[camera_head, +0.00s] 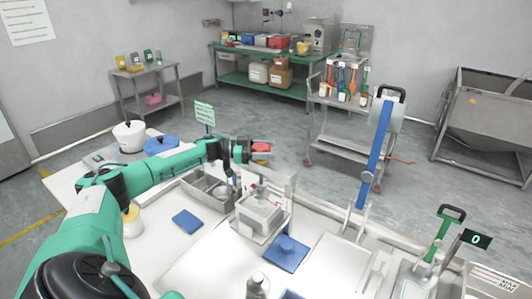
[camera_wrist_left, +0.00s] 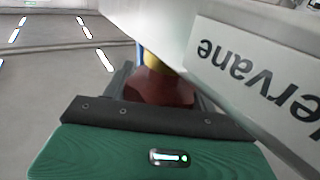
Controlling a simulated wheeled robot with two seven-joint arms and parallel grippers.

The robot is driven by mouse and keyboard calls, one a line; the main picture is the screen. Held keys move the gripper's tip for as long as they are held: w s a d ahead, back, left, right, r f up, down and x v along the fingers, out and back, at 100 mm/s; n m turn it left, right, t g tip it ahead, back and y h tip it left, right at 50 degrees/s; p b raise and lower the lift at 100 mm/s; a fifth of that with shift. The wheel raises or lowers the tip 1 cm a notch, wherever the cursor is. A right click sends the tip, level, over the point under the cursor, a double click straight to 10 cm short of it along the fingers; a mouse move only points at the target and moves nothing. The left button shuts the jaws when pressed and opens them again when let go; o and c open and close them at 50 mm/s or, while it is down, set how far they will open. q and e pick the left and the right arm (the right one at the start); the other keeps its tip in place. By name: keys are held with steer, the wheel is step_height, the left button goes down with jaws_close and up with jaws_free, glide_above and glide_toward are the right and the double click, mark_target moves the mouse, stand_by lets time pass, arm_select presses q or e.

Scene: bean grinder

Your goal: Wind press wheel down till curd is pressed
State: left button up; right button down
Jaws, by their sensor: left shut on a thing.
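My left arm reaches in from the left of the head view, and my left gripper (camera_head: 250,151) is at the top of the press. It is shut on a red knob (camera_head: 261,147), which I take to be part of the press wheel. In the left wrist view the red knob (camera_wrist_left: 160,88), with a yellow part above it, sits between the fingers. The press (camera_head: 286,186) has a pale upright frame with a white block (camera_head: 261,212) under its screw. The curd itself is hard to make out. My right gripper is out of view.
Metal bins (camera_head: 205,188) stand left of the press. A blue square lid (camera_head: 286,252) lies in front of it, and a small blue pad (camera_head: 187,221) lies to the left. A white pot (camera_head: 129,135) stands at the far left. A tall blue lever (camera_head: 376,150) rises at the right.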

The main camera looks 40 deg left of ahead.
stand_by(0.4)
arm_select(q)
steer(key=o, duration=1)
steer(key=shift+s+a+f, duration=0.1)
steer(key=shift+s+a, duration=0.1)
steer(key=shift+a, duration=0.05)
steer(key=b+v, duration=0.5)
steer(key=v, duration=0.8)
steer(key=shift+a, duration=0.1)
